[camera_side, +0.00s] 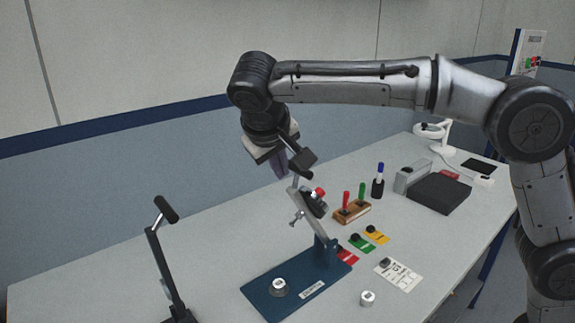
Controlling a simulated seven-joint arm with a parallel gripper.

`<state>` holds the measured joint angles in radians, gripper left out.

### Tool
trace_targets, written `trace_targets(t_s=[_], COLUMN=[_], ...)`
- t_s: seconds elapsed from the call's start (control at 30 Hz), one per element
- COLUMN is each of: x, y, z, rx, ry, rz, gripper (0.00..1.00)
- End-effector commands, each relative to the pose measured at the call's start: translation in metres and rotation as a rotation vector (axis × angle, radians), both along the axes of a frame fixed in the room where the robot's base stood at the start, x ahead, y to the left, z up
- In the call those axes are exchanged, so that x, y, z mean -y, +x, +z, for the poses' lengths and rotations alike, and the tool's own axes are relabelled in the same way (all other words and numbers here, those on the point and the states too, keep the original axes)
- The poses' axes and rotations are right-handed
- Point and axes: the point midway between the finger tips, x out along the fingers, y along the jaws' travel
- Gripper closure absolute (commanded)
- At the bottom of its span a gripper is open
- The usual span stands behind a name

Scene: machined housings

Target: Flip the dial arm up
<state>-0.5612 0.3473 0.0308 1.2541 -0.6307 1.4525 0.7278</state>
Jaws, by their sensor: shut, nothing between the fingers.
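A blue base plate (257,294) carries an upright blue post (325,249). A silver arm (309,222) rises from this post and leans up to the left, with a dark round part and a red cap (319,192) on it. I take it to be the dial arm. A thin rod runs from it up to a black block (302,159). My gripper (279,173) points down behind this block and is shut and empty. The block partly hides the fingers, and I cannot tell whether they touch it.
A black stand with a handle (166,208) rises at front left. A small white-topped knob (279,286) sits on the plate, and another small white cylinder (368,298) stands right of it. A wooden block (352,212) with red and green handles, coloured cards and a dark box (440,194) lie behind.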

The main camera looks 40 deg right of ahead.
Motion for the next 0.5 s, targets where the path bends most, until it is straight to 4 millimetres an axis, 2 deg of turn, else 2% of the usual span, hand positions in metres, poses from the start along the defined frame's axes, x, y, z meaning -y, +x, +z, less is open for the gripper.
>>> trace_targets(t_s=[0.2, 0.5], x=[0.016, 0.017], y=[0.000, 0.000], z=[-0.001, -0.002], rx=[-0.003, -0.002], ry=[-0.001, -0.002], rz=[0.000, 0.002], gripper=[1.00, 1.00])
